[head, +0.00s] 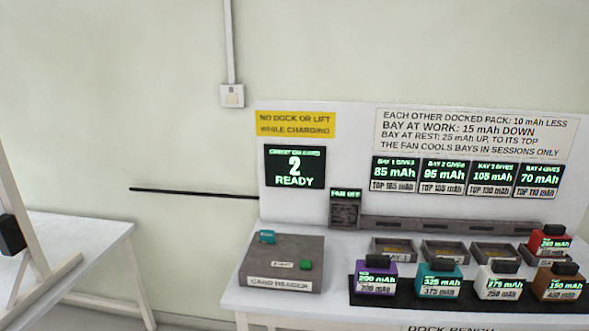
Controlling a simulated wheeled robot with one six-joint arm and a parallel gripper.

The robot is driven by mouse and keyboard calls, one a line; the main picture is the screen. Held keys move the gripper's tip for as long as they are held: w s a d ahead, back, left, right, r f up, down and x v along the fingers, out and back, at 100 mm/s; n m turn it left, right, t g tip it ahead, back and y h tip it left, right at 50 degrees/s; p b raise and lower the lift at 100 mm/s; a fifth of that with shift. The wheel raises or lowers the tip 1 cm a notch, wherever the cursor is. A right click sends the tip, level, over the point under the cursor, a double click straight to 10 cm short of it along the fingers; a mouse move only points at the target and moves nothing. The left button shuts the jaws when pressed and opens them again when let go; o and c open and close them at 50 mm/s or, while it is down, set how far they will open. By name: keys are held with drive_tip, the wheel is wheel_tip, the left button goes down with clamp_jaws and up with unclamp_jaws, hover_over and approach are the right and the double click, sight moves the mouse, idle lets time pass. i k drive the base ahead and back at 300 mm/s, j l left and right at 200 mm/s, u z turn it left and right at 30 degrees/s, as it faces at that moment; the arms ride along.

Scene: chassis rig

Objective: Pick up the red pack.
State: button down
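The red pack (536,243) is at the right of the dock bench (345,275). It stands upright behind the front row, at the right end of the row of bays, with a dark top and a green readout that seems to say 260 mAh. The brown pack stands in front of it and may hide part of its lower side. I cannot tell exactly how it sits in its bay. My gripper is not in view.
A purple pack (376,279), teal pack (438,280), white pack (498,282) and brown pack (558,283) stand on a black strip in front. Three grey bays (393,250) look empty. A card reader (282,264) sits left. The status screen (294,166) reads "2 READY"; the fan sign reads off.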

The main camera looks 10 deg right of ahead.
sight(553, 241)
drive_tip(key=z, duration=1.65)
